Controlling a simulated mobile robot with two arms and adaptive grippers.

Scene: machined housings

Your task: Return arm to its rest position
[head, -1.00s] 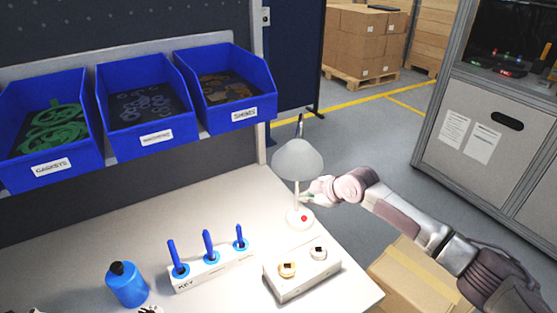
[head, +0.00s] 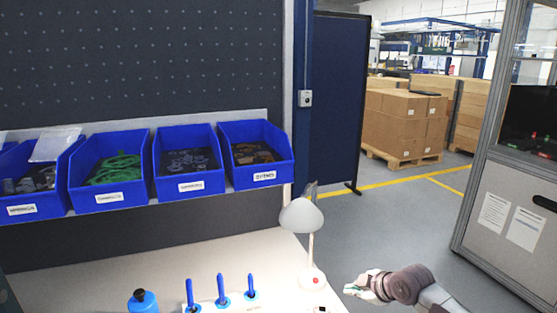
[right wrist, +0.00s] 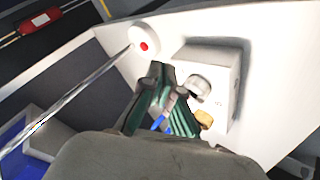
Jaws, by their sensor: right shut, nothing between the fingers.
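My right gripper (head: 357,291) is at the lower right of the head view, to the right of the desk lamp (head: 301,216) and apart from it. It is shut and empty. In the right wrist view the dark green fingers (right wrist: 163,98) appear over the worktable, with nothing held between them. My right arm comes in from the bottom right corner. My left gripper is not in view.
The lamp stands on the worktable (head: 262,258). A blue bottle (head: 143,301) and several blue-handled tools (head: 222,287) stand left of it. Labelled blue bins (head: 255,155) hang above. Open floor (head: 400,225) lies to the right.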

